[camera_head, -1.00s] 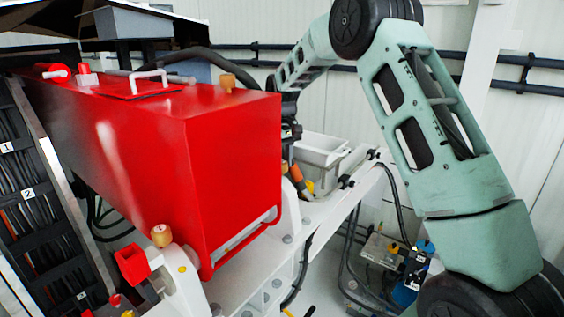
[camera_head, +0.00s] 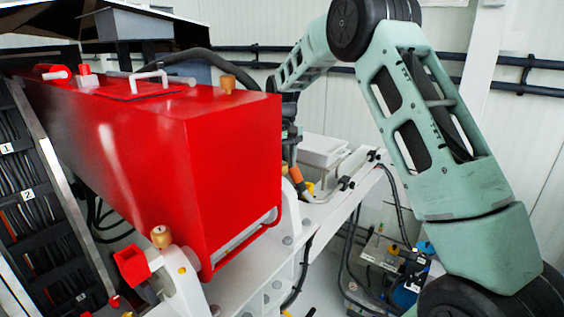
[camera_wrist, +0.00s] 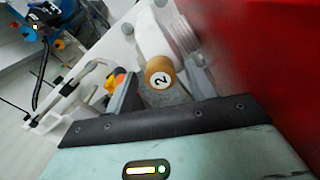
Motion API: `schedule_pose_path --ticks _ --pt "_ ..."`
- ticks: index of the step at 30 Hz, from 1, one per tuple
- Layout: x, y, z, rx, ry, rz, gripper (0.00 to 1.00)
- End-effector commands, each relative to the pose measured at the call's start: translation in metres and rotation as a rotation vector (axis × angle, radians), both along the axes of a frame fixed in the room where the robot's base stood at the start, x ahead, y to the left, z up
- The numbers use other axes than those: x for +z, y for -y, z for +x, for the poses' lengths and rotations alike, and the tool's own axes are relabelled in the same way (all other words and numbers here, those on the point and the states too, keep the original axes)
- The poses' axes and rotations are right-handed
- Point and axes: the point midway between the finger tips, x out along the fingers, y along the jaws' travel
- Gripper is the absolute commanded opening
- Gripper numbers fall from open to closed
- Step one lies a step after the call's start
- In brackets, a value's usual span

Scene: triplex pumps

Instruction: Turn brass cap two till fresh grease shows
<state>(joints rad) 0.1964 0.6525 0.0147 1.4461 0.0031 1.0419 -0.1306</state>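Brass cap two (camera_wrist: 160,76) shows in the wrist view, a gold-brown round cap with a black "2" on its pale end. It sits beside a white fitting, close to the red housing. My gripper (camera_wrist: 158,90) has dark grey fingers apart on either side of the cap. I cannot tell whether they touch it. No grease is visible. In the head view my wrist end is partly hidden behind the red pump housing (camera_head: 235,165), and cap two cannot be picked out there. Two similar caps show on top (camera_head: 227,84) and at the lower front (camera_head: 161,236), their numbers not visible.
The red housing stands close beside my wrist. A white frame (camera_head: 258,291) runs below it, with a white box (camera_head: 320,150) behind. A black hose (camera_head: 215,62) arches over the top. Blue equipment (camera_wrist: 30,22) lies far left in the wrist view.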

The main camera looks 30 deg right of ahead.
Motion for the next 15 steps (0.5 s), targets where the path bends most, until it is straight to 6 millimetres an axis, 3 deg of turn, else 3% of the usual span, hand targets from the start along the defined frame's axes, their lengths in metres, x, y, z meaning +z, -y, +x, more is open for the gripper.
schedule_pose_path --ticks 8,15 --pt "0.002 0.0 0.0 0.001 -0.001 0.0 0.55" --pt "0.038 0.001 0.001 0.001 0.005 -0.001 0.55"
